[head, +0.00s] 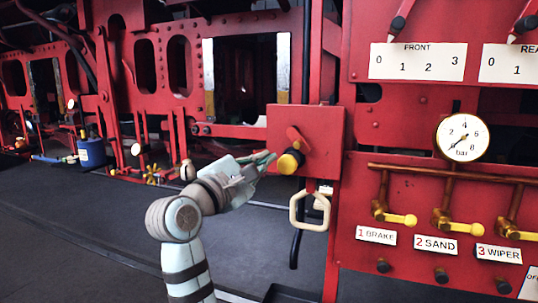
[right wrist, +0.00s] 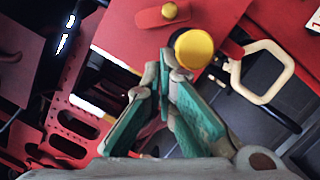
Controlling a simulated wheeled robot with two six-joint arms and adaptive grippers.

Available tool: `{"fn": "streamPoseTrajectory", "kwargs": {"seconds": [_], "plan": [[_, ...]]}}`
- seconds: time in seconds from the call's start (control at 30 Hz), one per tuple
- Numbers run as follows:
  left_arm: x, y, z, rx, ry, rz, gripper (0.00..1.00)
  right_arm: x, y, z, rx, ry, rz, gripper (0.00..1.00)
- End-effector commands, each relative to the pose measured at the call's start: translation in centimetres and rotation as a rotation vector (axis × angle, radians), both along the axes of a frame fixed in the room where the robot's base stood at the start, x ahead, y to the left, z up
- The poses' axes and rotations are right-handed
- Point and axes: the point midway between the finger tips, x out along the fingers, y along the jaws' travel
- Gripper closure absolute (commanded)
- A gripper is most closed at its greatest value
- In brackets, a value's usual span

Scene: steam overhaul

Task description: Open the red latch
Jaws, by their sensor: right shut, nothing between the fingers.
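The red latch (head: 297,136) is a short red lever on the front of a red box (head: 325,140), slanting in the head view. In the right wrist view the latch (right wrist: 150,17) is a rounded red bar with a small yellow pivot at one end. A round yellow knob (head: 289,162) on a dark collar sticks out just below the latch; it also shows in the right wrist view (right wrist: 194,48). My right gripper (head: 270,158) is shut and empty, its fingertips close beside the knob. I cannot tell whether they touch it. My left gripper is not in view.
A cream loop handle (head: 310,211) hangs below the box. To the right, a red panel carries a pressure gauge (head: 462,138) and several yellow-handled valves (head: 401,219). A blue canister (head: 91,153) stands far left. The dark floor at left is mostly clear.

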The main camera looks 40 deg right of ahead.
Motion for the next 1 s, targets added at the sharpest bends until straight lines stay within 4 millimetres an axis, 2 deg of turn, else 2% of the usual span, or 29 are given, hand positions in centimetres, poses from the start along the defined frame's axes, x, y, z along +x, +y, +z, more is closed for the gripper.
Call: {"fn": "streamPoseTrajectory", "kwargs": {"seconds": [0.1, 0.2, 0.53, 0.6, 0.67, 0.77, 0.8, 0.87, 0.9, 0.93, 0.97, 1.0], "plan": [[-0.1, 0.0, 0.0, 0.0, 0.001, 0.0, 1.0, -0.5, 1.7, -0.4, 0.003, 0.002, 0.0, 1.0], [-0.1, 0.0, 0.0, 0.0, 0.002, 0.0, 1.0, -0.8, 2.7, -0.5, 0.001, 0.002, -0.001, 1.0], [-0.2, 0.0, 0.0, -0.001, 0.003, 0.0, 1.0, -0.9, 3.0, -0.5, -0.001, 0.004, -0.004, 1.0], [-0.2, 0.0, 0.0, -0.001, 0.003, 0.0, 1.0, -0.5, 3.0, -1.1, -0.042, 0.06, -0.02, 1.0], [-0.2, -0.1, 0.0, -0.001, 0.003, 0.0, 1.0, 0.6, 3.1, -2.4, -0.169, 0.216, -0.063, 1.0], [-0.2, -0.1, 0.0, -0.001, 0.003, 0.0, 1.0, 4.6, 4.7, -7.3, -0.55, 0.675, -0.153, 1.0], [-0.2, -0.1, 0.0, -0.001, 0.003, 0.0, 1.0, 6.5, 5.8, -10.3, -0.727, 0.874, -0.177, 1.0], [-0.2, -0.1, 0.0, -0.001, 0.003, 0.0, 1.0, 9.2, 7.8, -16.0, -1.001, 1.162, -0.194, 1.0], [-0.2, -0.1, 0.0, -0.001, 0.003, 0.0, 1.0, 10.6, 9.2, -20.5, -1.185, 1.337, -0.192, 1.0], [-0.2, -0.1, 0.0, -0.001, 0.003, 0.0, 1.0, 11.2, 10.1, -24.1, -1.321, 1.456, -0.187, 1.0], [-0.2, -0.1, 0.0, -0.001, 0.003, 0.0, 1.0, 11.6, 11.0, -27.8, -1.455, 1.564, -0.174, 1.0], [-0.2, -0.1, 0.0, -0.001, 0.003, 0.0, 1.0, 11.6, 12.1, -32.7, -1.627, 1.69, -0.153, 1.0]]}}
